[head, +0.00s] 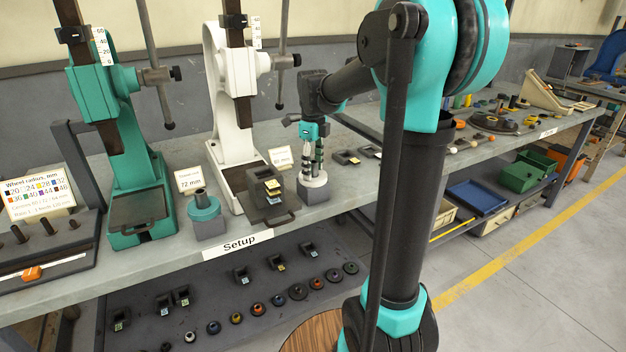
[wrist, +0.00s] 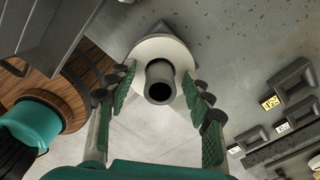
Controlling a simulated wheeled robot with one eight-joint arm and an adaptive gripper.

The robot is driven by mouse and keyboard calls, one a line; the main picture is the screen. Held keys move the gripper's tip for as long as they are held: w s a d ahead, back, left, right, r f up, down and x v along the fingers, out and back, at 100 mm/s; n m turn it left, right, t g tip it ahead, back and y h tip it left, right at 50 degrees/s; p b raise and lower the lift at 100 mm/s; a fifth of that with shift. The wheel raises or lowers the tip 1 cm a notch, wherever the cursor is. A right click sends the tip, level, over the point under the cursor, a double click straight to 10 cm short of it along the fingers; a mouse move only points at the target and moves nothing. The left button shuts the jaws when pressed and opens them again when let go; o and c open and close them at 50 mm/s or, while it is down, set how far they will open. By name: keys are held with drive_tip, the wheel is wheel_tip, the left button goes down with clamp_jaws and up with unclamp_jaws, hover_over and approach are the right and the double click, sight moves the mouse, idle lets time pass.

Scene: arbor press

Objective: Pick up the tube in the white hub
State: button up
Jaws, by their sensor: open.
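The white hub (head: 313,180) sits on a grey block (head: 313,193) on the bench, right of the white press. It also shows in the wrist view (wrist: 165,46) as a pale ring. The tube (wrist: 160,70) is a dark grey hollow cylinder standing in the hub, its open end facing the wrist camera. My gripper (wrist: 160,92) is open, pointing down over the hub, with a finger on each side of the tube. Gaps show between the tube and both green finger pads. In the head view my gripper (head: 316,155) largely hides the tube.
A white press (head: 225,100) and a green press (head: 120,130) stand to the left. A teal hub with a tube (head: 205,208) sits between them. Small dark blocks (head: 346,157) lie to the right.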

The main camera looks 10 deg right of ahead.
drive_tip(key=shift+c, duration=0.2)
clamp_jaws()
wheel_tip(320, 180, up, 28)
drive_tip(key=shift+f, duration=0.2)
idle(1.0)
drive_tip(key=shift+f, duration=0.1)
